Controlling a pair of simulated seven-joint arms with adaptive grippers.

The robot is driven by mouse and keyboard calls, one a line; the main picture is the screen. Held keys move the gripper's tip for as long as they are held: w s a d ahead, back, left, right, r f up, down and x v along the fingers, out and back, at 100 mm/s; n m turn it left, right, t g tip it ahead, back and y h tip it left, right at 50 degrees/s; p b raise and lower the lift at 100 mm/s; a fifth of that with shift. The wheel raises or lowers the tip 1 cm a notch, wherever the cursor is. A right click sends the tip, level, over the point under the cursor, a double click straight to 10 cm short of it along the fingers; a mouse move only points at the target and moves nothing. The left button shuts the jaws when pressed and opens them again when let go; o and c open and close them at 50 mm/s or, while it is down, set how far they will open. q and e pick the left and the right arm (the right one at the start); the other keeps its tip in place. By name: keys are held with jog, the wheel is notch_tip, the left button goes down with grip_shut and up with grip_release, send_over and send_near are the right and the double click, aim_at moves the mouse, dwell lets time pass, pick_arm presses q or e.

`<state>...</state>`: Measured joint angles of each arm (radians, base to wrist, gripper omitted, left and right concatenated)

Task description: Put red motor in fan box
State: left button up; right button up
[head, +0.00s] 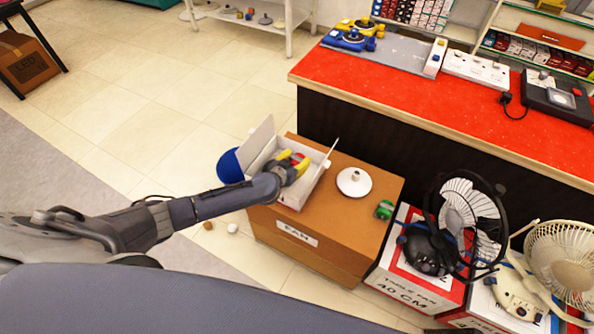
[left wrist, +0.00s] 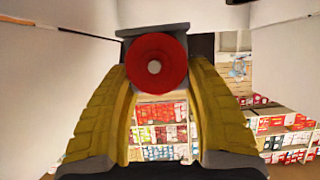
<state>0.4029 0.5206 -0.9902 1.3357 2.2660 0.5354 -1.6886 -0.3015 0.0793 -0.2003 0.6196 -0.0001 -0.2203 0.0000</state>
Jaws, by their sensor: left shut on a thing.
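The red motor (head: 299,158) is between the yellow fingers of my left gripper (head: 297,165). In the left wrist view its round red face (left wrist: 157,62) with a pale centre shows between the fingertips (left wrist: 157,45). The left gripper is shut on it. The open white box (head: 311,189) stands on a brown cabinet with its flaps up. The gripper and motor overlap the box opening in the head view; how deep they are I cannot tell. The gripper hides much of the box's inside. My right gripper is not in view.
The brown cabinet (head: 352,228) bears a "FAN" label. A white round part (head: 354,182) and a green part (head: 384,210) lie right of the box. A blue round thing (head: 230,166) is at its left. Fans (head: 468,215) on boxes stand at the right, below a red counter (head: 420,98).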

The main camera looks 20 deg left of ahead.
pick_arm(q)
jog(key=shift+f, duration=3.5)
jog(key=shift+f, duration=0.3)
jog(key=o, duration=1.5)
jog(key=shift+f, duration=0.1)
jog(key=shift+o, duration=0.2)
jog(key=shift+r, duration=0.45)
jog(key=v, duration=1.2)
